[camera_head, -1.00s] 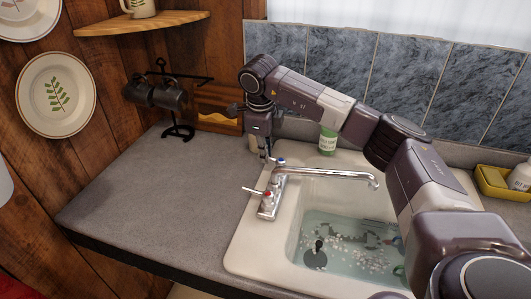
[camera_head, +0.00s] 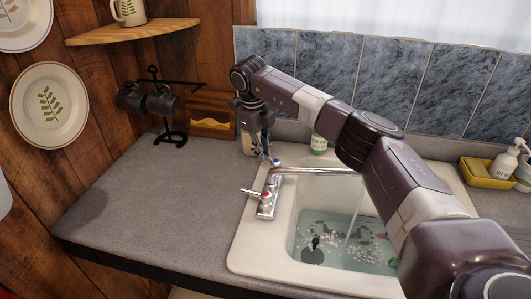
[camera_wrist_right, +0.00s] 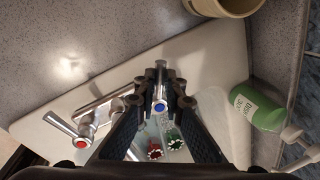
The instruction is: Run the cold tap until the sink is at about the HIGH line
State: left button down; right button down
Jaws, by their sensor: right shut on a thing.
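My right gripper (camera_head: 268,156) is shut on the blue-marked cold tap handle (camera_head: 277,162). In the right wrist view the handle (camera_wrist_right: 160,106) stands between the two fingers. The red-marked handle (camera_head: 266,195) is at the near end of the chrome tap body, free of the gripper. The spout (camera_head: 325,170) reaches over the white sink (camera_head: 278,243). A thin stream of water (camera_head: 353,218) falls from it into the pool (camera_head: 335,250). A dark stopper (camera_head: 313,255) shows in the pool. I cannot make out a HIGH line; my arm hides the sink's right part. My left gripper is out of view.
A green bottle (camera_head: 319,145) stands behind the sink; it also shows in the right wrist view (camera_wrist_right: 256,108). A black mug rack (camera_head: 172,105) and a wooden box (camera_head: 209,115) stand at the back. The left counter (camera_head: 150,210) is clear. A yellow tray (camera_head: 490,175) lies right.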

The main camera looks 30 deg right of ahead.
jog(key=shift+r, duration=0.1)
jog(key=c, duration=2.2)
grip_release()
jog(key=shift+w, duration=0.1)
jog(key=shift+o, duration=0.9)
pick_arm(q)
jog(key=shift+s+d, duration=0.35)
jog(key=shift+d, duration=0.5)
pick_arm(e)
notch_tip(320, 180, up, 12)
jog(key=a, duration=0.2)
jog(key=shift+s, duration=0.45)
jog(key=shift+a, duration=0.1)
